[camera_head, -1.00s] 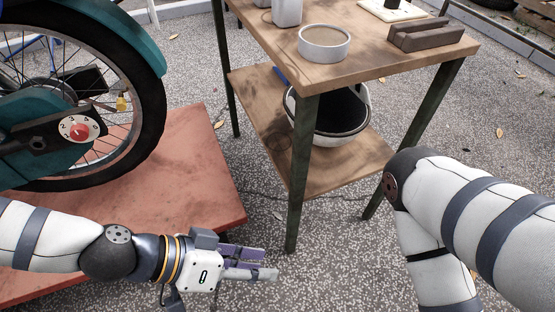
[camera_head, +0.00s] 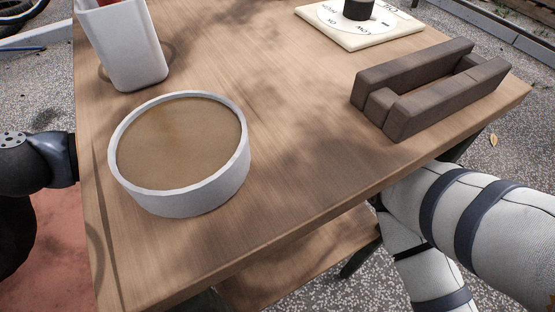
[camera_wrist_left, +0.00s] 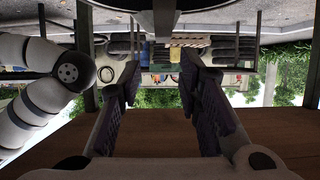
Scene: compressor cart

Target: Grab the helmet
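The helmet does not show in the head view now; the tabletop covers the shelf below it. In the left wrist view a dark rounded shape (camera_wrist_left: 115,5) is cut off by the top edge; it may be the helmet, but I cannot be sure. My left gripper (camera_wrist_left: 160,80) is open, its two dark fingers apart with nothing held between them. In the head view only part of my left arm shows at the left edge, and its gripper is hidden by the table. My right arm shows at the right, its gripper out of view.
The wooden table (camera_head: 290,150) fills the head view. On it are a round white dish (camera_head: 205,190), a white container (camera_head: 130,55), a brown block holder (camera_head: 430,85) and a white dial plate (camera_head: 375,35). A lower shelf (camera_head: 300,280) shows under the front edge.

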